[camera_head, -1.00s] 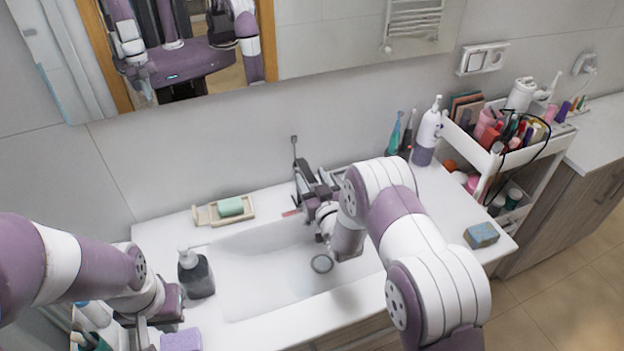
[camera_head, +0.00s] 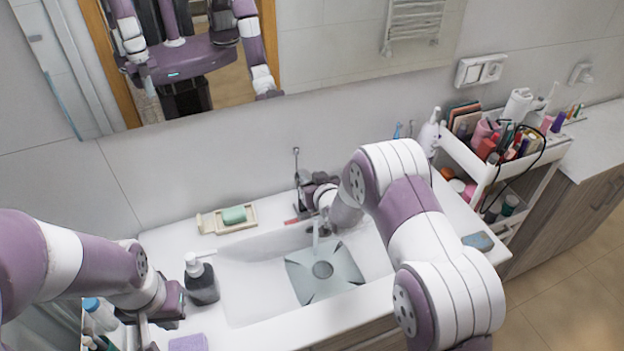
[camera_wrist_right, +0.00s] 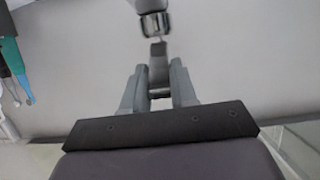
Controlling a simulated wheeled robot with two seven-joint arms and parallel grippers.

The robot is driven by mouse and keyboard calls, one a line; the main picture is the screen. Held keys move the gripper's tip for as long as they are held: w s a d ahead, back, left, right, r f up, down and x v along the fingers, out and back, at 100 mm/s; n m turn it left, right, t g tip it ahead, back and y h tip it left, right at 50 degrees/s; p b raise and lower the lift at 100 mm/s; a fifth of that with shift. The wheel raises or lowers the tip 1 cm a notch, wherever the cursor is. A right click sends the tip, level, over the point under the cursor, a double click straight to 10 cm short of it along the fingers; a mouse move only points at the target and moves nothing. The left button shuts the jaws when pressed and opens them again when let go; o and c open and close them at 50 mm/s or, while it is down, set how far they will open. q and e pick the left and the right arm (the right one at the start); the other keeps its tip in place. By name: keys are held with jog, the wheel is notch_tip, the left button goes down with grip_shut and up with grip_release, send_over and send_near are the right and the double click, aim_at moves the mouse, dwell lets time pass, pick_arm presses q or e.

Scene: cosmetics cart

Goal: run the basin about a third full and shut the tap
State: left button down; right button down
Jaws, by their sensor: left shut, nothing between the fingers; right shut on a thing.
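The white basin (camera_head: 240,283) is set in the counter. A thin stream of water (camera_head: 316,236) falls into it, and a shallow patch of water (camera_head: 298,284) spreads around the drain (camera_head: 323,269). The tap's upright lever (camera_head: 296,164) shows at the back edge; my right arm hides much of the tap. My right gripper (camera_head: 305,188) is at the tap, shut on the lever. In the right wrist view its fingers (camera_wrist_right: 158,82) close around the lever's narrow grey stem (camera_wrist_right: 158,55). My left gripper (camera_head: 146,338) is shut and empty at the lower left, partly out of frame.
A soap dispenser (camera_head: 201,280) stands left of the basin. A green soap (camera_head: 234,215) lies on a dish behind it. A purple sponge (camera_head: 188,343) is at the front left, a blue sponge (camera_head: 478,241) at the right. A white cart (camera_head: 462,158) holds cosmetics.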

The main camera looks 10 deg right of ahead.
jog(key=shift+r, duration=0.1)
jog(key=c, duration=0.9)
grip_release()
jog(key=shift+d, duration=0.1)
jog(key=shift+s+b, duration=0.3)
jog(key=shift+s, duration=0.1)
jog(key=b+v, duration=0.3)
jog(key=v, duration=0.8)
jog(key=shift+s+d+r, duration=0.1)
jog(key=shift+s+r, duration=0.1)
jog(key=shift+s, duration=0.1)
